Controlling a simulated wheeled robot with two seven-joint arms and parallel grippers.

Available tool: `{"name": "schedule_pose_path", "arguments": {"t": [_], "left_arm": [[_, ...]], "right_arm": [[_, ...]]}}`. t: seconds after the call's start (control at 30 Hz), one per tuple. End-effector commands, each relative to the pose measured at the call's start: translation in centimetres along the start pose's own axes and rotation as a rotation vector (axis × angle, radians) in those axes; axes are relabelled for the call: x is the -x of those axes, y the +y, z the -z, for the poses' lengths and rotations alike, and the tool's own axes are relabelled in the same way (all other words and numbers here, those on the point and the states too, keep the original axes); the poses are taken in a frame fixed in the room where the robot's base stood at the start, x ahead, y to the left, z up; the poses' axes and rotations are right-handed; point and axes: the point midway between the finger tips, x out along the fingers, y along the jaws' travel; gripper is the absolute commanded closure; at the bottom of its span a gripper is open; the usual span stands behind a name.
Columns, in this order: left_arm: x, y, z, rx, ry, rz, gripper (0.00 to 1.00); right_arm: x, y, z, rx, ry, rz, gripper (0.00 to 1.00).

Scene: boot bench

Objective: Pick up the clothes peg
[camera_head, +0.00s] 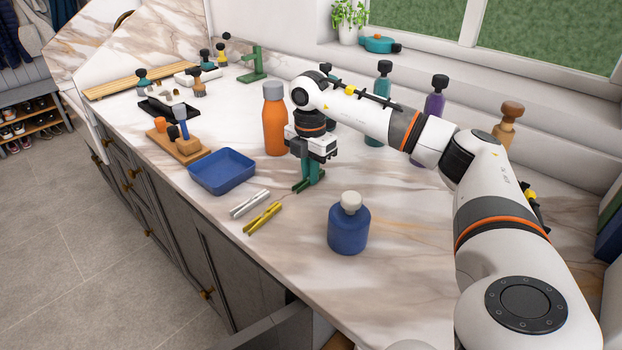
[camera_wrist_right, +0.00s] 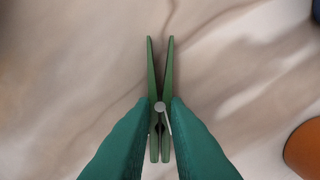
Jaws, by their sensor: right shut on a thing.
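A green clothes peg (camera_wrist_right: 154,80) lies between the two green fingers of my right gripper (camera_wrist_right: 158,115) in the right wrist view. The fingers press on its sides near the round metal spring, and the peg's long legs point away, slightly spread. In the head view the right gripper (camera_head: 308,180) points straight down at the marble worktop, with the peg (camera_head: 300,186) showing low at its fingertips. I cannot tell whether the peg touches the worktop. Two more pegs, one silver (camera_head: 250,204) and one yellow (camera_head: 262,218), lie to the left. My left gripper is not in view.
An orange bottle (camera_head: 275,122) stands close behind the gripper, and a blue tray (camera_head: 223,170) is to its left. A squat blue bottle (camera_head: 348,226) stands in front right. Several tall bottles line the window side. The worktop's front edge runs past the pegs.

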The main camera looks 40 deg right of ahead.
Motion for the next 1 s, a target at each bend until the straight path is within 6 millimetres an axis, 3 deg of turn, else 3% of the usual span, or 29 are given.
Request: {"name": "schedule_pose_path", "arguments": {"t": [0.27,0.7,1.0], "left_arm": [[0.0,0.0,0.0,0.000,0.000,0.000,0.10],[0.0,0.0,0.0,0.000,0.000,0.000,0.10],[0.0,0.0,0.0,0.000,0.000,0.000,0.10]], "right_arm": [[1.0,-0.1,0.0,0.000,0.000,0.002,1.00],[9.0,-0.1,0.0,-0.001,0.000,0.003,1.00],[10.1,0.0,0.0,0.000,0.000,0.000,1.00]]}}
